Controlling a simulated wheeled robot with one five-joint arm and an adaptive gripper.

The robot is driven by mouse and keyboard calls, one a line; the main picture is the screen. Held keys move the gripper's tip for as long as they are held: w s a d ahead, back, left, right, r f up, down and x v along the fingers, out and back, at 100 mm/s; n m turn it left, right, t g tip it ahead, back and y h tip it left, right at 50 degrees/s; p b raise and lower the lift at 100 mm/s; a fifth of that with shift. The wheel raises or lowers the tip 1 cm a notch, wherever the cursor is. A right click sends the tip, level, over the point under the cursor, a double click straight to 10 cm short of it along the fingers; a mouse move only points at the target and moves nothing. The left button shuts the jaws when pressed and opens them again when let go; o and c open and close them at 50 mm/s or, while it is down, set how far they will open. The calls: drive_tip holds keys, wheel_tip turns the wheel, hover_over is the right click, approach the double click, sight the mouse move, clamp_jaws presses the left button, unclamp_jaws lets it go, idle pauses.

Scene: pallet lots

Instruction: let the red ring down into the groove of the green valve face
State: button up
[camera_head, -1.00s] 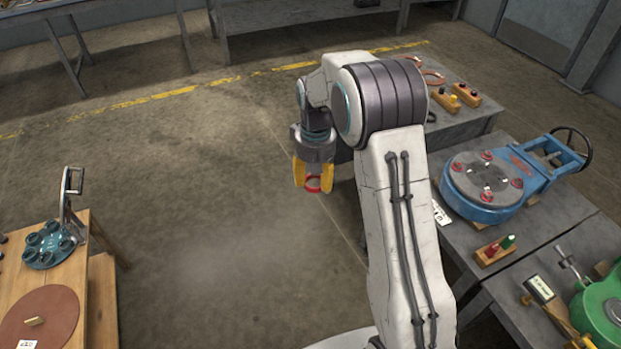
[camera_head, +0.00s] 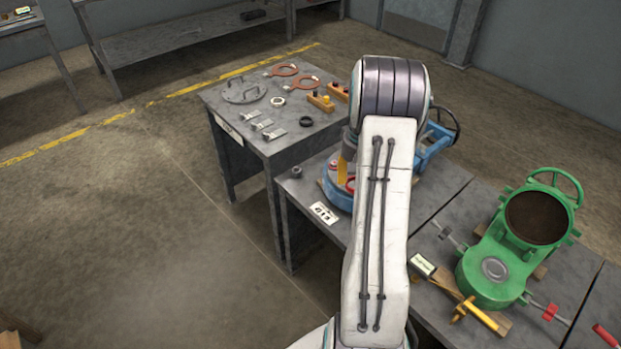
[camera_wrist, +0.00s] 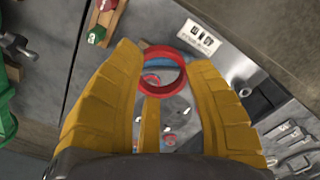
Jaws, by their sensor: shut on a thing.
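The red ring (camera_wrist: 144,68) is held near the tips of my gripper (camera_wrist: 165,85), which is shut on it, in the wrist view. In the head view my gripper (camera_head: 347,172) is mostly hidden behind my arm; one yellow finger shows above the blue valve's left side. The green valve (camera_head: 487,290) lies on the bench at the right, well apart from the gripper. It has a flat round part with a grey disc and a dark round opening (camera_head: 538,218) behind. Its groove cannot be made out. Only a green edge (camera_wrist: 5,100) shows at the wrist view's left.
The blue valve (camera_head: 338,194) is under the gripper, partly hidden by my arm. A wooden block with a yellow tool (camera_head: 466,306) lies before the green valve. A grey table (camera_head: 240,120) at the back holds rings and small parts. Open floor lies to the left.

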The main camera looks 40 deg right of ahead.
drive_tip(key=s+d+m, duration=0.2)
drive_tip(key=s+d, duration=0.6)
drive_tip(key=s, duration=0.1)
drive_tip(key=n+p, duration=0.2)
approach(496, 269)
drive_tip(key=shift+w+a, duration=0.3)
drive_tip(key=shift+w, duration=0.4)
drive_tip(key=shift+s+f+n, duration=0.1)
drive_tip(key=shift+s+n, duration=0.25)
drive_tip(key=shift+n, duration=0.55)
drive_tip(key=n, duration=0.2)
drive_tip(key=shift+s+d+f+n, duration=0.1)
drive_tip(key=shift+s+d+n, duration=0.05)
drive_tip(key=shift+s+n, duration=0.15)
drive_tip(key=n, duration=0.4)
drive_tip(key=shift+d, duration=0.2)
drive_tip(key=shift+p, duration=0.35)
drive_tip(key=shift+n, duration=0.3)
drive_tip(key=shift+f+b, duration=2.25)
drive_tip(key=shift+f, duration=0.75)
